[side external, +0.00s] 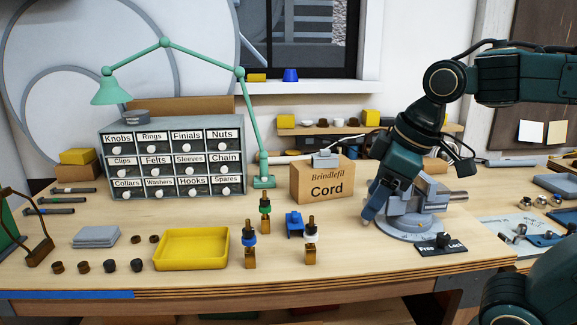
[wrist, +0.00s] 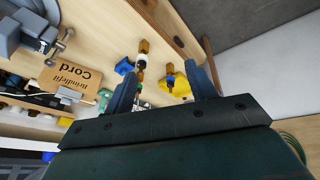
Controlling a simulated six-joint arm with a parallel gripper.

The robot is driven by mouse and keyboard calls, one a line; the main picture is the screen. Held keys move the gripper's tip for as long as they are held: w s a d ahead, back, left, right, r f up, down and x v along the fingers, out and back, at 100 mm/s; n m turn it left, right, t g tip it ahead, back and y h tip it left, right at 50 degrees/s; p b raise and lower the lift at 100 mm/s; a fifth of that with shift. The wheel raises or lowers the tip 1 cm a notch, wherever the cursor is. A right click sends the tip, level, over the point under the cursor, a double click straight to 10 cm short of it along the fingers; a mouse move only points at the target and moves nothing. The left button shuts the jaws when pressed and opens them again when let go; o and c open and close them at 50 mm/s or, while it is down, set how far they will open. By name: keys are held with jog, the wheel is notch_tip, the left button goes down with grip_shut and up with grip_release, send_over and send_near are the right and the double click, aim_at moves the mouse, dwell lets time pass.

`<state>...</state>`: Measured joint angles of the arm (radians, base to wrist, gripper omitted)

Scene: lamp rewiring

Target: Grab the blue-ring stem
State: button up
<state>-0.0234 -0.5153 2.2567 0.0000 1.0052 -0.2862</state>
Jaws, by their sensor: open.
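In the wrist view the blue-ring stem (wrist: 169,80) appears between the fingers, against the yellow tray. My gripper (side external: 368,214) is to the right of it in the side view, beside the vise and apart from the stem. In the wrist view my gripper (wrist: 163,86) has its fingers spread with nothing held. A white-ring stem (side external: 311,235) and a green-ring stem (side external: 265,206) stand nearby.
A blue block (side external: 294,223) sits among the stems. The yellow tray (side external: 190,264) lies left of them. A Cord box (side external: 320,184) stands behind. A grey vise (side external: 425,205) and a Free/Lock plate (side external: 440,245) are at right. The table's front strip is clear.

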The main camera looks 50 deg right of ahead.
jog(key=w+a+r+n+g, duration=0.25)
jog(key=w+n, duration=0.45)
jog(key=w, duration=0.6)
jog(key=n+g, duration=0.2)
jog(key=n, duration=0.5)
send_over(248, 229)
jog(key=f, duration=0.4)
jog(key=shift+w+d+f, duration=0.2)
jog(key=shift+w+d, duration=0.05)
jog(key=shift+f, duration=4.25)
jog(key=shift+f, duration=2.65)
jog(key=shift+r, duration=0.1)
grip_shut()
